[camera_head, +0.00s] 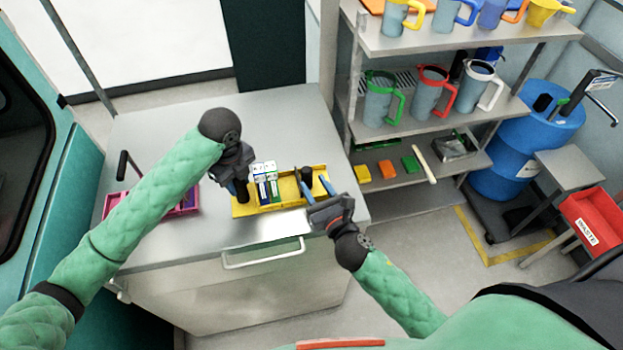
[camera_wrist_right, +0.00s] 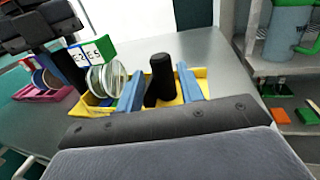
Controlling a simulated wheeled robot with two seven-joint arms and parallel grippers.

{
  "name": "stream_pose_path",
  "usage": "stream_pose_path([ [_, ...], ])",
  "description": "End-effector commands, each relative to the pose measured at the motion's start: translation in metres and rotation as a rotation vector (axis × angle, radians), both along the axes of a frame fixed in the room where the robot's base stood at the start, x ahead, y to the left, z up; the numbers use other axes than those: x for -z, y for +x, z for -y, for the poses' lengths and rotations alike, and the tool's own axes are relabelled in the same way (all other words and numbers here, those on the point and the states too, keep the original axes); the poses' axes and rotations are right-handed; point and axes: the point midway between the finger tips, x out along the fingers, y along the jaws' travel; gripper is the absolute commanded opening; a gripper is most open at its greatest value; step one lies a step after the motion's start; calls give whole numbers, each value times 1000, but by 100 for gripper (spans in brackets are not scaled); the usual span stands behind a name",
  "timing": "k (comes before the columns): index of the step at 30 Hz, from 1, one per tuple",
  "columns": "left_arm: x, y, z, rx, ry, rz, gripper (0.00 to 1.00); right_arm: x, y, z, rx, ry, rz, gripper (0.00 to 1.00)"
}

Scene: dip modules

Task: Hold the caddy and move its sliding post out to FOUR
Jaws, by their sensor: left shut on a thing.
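The yellow caddy (camera_head: 288,202) stands on the grey bench top, and its wall also shows in the right wrist view (camera_wrist_right: 90,99). Its black sliding post (camera_head: 306,174) stands upright toward the right end; it shows larger in the right wrist view (camera_wrist_right: 160,80). My left gripper (camera_head: 240,188) is shut at the caddy's left end; the exact contact is partly hidden by the hand. My right gripper (camera_head: 316,184) is open at the right end. In the right wrist view its blue fingers (camera_wrist_right: 160,82) stand apart on either side of the post, with gaps visible.
Labelled blue and green modules (camera_head: 266,184) with round discs (camera_wrist_right: 106,80) stand in the caddy, left of the post. A pink tray (camera_head: 186,204) lies to the left, behind my left arm. Shelves (camera_head: 440,112) with jugs stand at right. The bench front is clear.

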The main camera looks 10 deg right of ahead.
Motion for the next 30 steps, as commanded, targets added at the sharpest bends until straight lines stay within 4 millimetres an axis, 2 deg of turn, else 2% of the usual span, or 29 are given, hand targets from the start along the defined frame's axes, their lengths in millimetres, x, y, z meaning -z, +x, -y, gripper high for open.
stream_pose_path([
  [3,1,0,0,-1,1,-1,0,1,-18,4,1,0,-2,37],
  [15,1,0,0,-1,1,-1,0,1,-66,16,1,1,-2,37],
  [22,1,0,0,-1,1,-1,0,0,-82,19,0,0,-1,37],
  [30,1,0,0,0,1,-1,0,0,-85,20,1,0,0,37],
])
